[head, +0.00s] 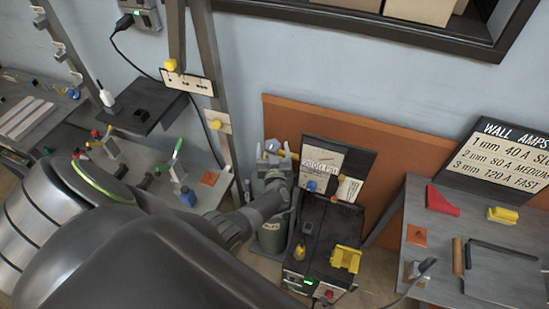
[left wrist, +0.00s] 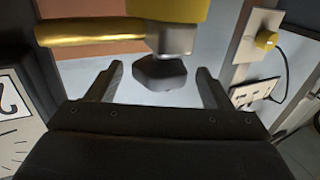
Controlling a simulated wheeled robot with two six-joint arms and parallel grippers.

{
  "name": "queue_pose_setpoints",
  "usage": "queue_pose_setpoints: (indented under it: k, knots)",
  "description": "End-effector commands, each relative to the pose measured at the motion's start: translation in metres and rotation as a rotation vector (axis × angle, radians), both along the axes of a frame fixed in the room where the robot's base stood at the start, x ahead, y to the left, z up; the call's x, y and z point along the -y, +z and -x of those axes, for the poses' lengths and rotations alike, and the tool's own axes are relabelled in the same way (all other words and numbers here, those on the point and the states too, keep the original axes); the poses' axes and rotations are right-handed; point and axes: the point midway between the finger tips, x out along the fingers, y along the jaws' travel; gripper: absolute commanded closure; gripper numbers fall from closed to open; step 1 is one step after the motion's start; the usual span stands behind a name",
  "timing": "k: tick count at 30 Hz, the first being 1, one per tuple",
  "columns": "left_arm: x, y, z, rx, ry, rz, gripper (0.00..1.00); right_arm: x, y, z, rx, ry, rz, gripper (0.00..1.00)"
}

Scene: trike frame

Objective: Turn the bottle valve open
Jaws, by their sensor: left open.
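The gas bottle (head: 270,238) is a dark green-grey cylinder standing upright on the floor beside the black machine. My left gripper (head: 281,153) is at its top, and my wrist hides most of the bottle's upper part. A small yellow piece (head: 271,146) shows at the fingertips. In the left wrist view, my left gripper (left wrist: 161,88) is open. A grey faceted knob (left wrist: 160,72) appears between its two fingers, with gaps on both sides. A yellow body (left wrist: 168,10) is above it, and a brass-coloured cylinder (left wrist: 90,31) sticks out to the left. Which part turns is unclear.
A black machine (head: 318,245) with a yellow part (head: 345,258) stands right of the bottle. An orange panel (head: 385,160) is behind. A grey bench (head: 430,270) is at the right, and another workbench (head: 150,165) is at the left.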

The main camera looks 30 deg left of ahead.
Motion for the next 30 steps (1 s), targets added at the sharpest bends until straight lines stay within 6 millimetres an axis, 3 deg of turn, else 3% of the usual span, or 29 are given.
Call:
queue_pose_setpoints:
  k: [7, 18, 30]
  knots:
    - [0.031, 0.000, 0.044, -0.001, 0.002, 0.005, 0.26, 0.000, 0.009, 0.000, 0.000, 0.000, 0.000, 0.64]
    - [0.072, -0.002, 0.097, -0.002, 0.002, 0.004, 0.26, 0.000, 0.003, 0.000, 0.000, 0.000, 0.000, 0.64]
    - [0.081, 0.000, 0.110, -0.002, 0.002, 0.000, 0.26, 0.000, 0.002, 0.000, 0.000, 0.000, 0.000, 0.64]
